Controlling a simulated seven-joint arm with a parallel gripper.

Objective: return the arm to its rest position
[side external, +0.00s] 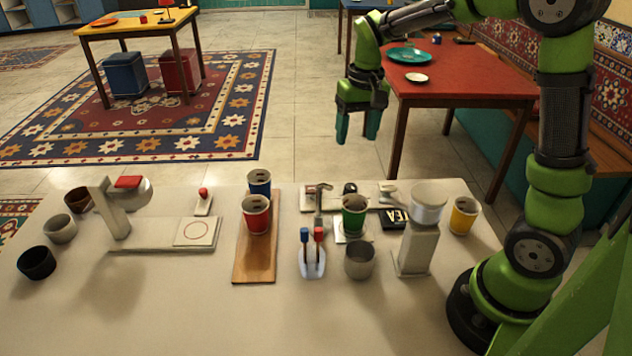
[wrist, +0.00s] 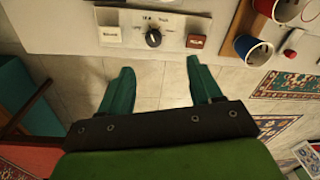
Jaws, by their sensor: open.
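My gripper (side external: 357,124) is green with a dark body and hangs at upper centre in the side external view, above and beyond the far edge of the work table. Its two fingers point down, apart, with nothing between them. In the wrist view my gripper (wrist: 163,88) is also open and empty, with floor tiles between the fingers. My arm rises from its base at the right and arches over to the gripper.
The pale work table (side external: 180,320) holds a wooden board (side external: 254,262) with a blue cup (side external: 259,183) and a red cup (side external: 256,215), a green cup (side external: 354,216), a yellow cup (side external: 463,216) and a metal cup (side external: 359,261). A red table (side external: 460,75) stands behind. Air around the gripper looks clear.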

